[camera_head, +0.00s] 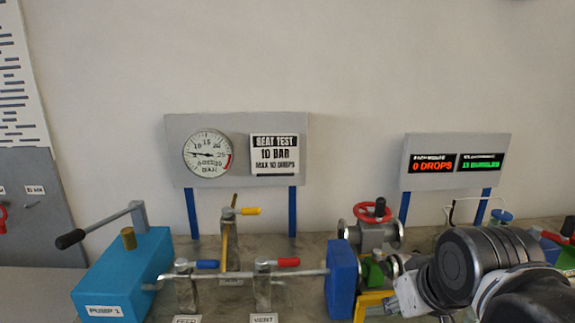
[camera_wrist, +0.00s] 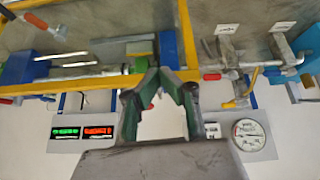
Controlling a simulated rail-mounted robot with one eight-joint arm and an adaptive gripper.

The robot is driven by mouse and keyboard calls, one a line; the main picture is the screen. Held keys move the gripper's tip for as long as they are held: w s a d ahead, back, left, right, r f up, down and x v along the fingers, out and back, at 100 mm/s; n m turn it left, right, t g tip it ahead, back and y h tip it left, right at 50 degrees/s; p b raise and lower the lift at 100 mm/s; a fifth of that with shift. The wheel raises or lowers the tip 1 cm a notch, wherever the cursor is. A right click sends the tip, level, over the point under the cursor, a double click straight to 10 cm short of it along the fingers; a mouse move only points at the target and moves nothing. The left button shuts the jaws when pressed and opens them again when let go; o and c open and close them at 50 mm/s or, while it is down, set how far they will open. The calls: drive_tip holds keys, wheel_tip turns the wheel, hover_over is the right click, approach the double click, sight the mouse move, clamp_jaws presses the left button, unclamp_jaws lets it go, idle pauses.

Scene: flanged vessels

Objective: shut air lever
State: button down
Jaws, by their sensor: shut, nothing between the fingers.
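The air lever, a yellow handle (camera_head: 251,211), sits on a small metal valve behind the red and blue levers. It points right, roughly level, above a label that seems to read AIR. In the wrist view a yellow handle (camera_wrist: 229,105) shows right of my gripper, near the gauge. My gripper (camera_wrist: 167,82) is shut and empty, its dark fingers converging in front of the green and yellow parts of the test rig. In the head view my arm is at the lower right, well right of the air lever, and the fingertips are not clear there.
A red lever (camera_head: 288,262) and a blue lever (camera_head: 207,264) stand in front of the yellow one. A blue pump (camera_head: 125,275) is at left, a blue block (camera_head: 341,278) and red handwheel (camera_head: 372,211) at right. The gauge panel (camera_head: 237,123) stands behind. The display reads 0 drops.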

drive_tip(key=s+d+f+m+b, duration=0.1)
drive_tip(key=s+f+b, duration=0.1)
drive_tip(key=f, duration=0.3)
drive_tip(key=shift+s+f+m+t, duration=0.25)
drive_tip(key=shift+s+m+t, duration=0.05)
drive_tip(key=shift+s, duration=0.25)
